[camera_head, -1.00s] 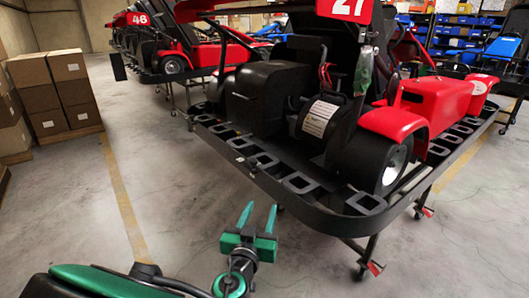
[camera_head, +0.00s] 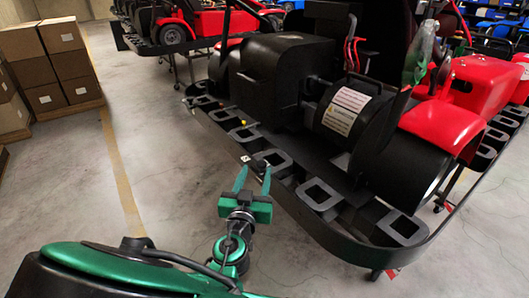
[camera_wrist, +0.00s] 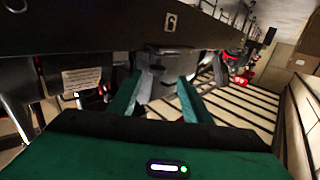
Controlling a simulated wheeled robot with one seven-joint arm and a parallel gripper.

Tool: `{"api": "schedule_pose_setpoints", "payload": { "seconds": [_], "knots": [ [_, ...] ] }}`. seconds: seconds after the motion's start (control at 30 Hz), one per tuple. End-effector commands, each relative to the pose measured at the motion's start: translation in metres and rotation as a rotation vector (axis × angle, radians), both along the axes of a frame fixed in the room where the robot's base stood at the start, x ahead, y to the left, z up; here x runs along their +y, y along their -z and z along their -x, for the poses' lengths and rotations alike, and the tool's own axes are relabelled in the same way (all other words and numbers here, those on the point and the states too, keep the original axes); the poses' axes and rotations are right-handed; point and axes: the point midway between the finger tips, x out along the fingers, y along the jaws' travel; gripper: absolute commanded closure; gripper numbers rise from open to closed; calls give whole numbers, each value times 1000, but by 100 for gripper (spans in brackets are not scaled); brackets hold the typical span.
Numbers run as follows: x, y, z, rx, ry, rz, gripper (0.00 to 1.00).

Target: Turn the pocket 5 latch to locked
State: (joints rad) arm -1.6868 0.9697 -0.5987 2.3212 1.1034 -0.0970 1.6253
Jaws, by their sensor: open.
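My gripper (camera_head: 253,176) is open, with green fingers pointing at the front bumper edge of the red kart (camera_head: 455,105). Nothing shows between the fingers in the head view. In the wrist view my gripper (camera_wrist: 160,92) points at a grey block-like part (camera_wrist: 152,75) under the dark rail (camera_wrist: 80,32). A small white tag (camera_wrist: 171,22) on that rail bears a digit that looks like 6. I cannot tell a pocket 5 latch, or its position, in either view. In the head view, square-holed pockets (camera_head: 320,193) line the black bumper.
The bumper frame (camera_head: 290,205) stands close ahead on a stand. Stacked cardboard boxes (camera_head: 60,60) are at the left. Another red kart (camera_head: 215,20) stands behind. The concrete floor (camera_head: 165,170) with a yellow line is clear to the left.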

Motion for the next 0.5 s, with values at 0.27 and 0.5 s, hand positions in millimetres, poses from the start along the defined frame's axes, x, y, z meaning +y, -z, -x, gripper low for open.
{"api": "schedule_pose_setpoints", "payload": {
  "seconds": [0.27, 0.5],
  "knots": [
    [-18, 0, -50, -2, 14, 0, 55],
    [-25, -1, -84, -2, 14, -1, 55]
  ]
}}
